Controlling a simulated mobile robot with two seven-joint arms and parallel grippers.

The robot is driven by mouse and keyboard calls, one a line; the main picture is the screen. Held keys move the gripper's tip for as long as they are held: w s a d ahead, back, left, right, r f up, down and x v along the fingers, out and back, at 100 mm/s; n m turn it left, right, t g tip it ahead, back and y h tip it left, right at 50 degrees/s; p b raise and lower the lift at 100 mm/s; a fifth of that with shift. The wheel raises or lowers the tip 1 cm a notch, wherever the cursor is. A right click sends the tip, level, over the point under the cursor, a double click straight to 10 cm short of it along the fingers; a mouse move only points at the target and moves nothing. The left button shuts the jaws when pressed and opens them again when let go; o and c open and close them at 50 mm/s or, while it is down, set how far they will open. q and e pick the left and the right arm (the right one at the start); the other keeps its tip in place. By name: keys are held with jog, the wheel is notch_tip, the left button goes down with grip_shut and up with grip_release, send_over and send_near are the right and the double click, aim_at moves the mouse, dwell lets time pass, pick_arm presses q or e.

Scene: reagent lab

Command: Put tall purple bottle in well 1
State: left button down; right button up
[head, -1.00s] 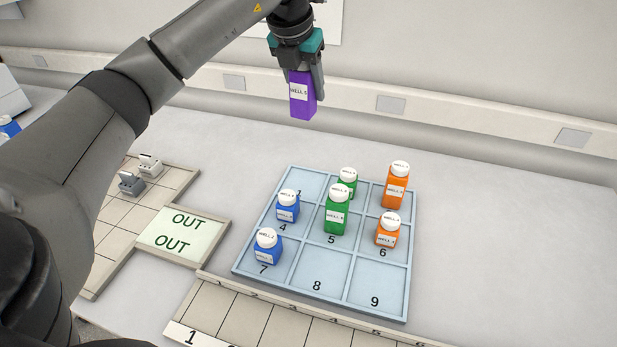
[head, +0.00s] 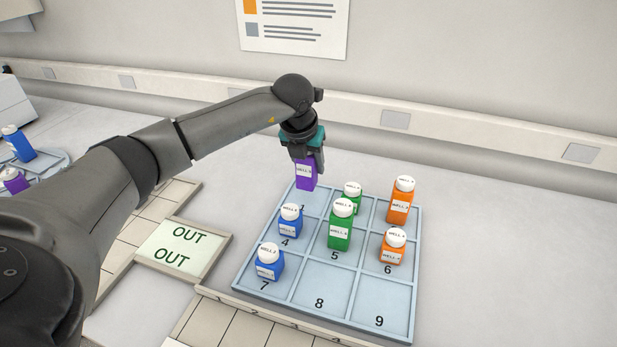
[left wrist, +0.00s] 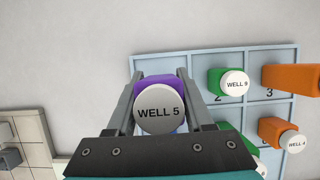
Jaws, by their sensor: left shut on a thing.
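My left gripper (head: 305,160) is shut on the tall purple bottle (head: 306,178), upright, just above the back-left cell of the tray, well 1. In the left wrist view the purple bottle (left wrist: 160,83) sits between the two fingers (left wrist: 160,100), its white cap reading "WELL 5". The blue tray (head: 417,280) has numbered wells. I cannot tell whether the bottle's base touches the tray. My right gripper is not in view.
Green bottles stand in well 2 (head: 352,199) and well 5 (head: 340,230). Orange bottles stand in well 3 (head: 400,207) and well 6 (head: 392,252). Blue bottles stand in wells 4 (head: 290,225) and 7 (head: 269,266). Wells 8 and 9 are empty. An OUT pad (head: 160,243) lies left.

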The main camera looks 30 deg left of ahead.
aim_at(309, 176)
pick_arm(q)
jog(key=shift+f, duration=1.95)
jog(key=shift+f, duration=0.1)
jog(key=shift+c, duration=1.4)
grip_release()
jog(key=shift+r, duration=0.25)
jog(key=v, duration=1.1)
jog(key=shift+s+r+p, duration=0.2)
jog(key=shift+r+p, duration=0.15)
jog(key=shift+d, duration=0.1)
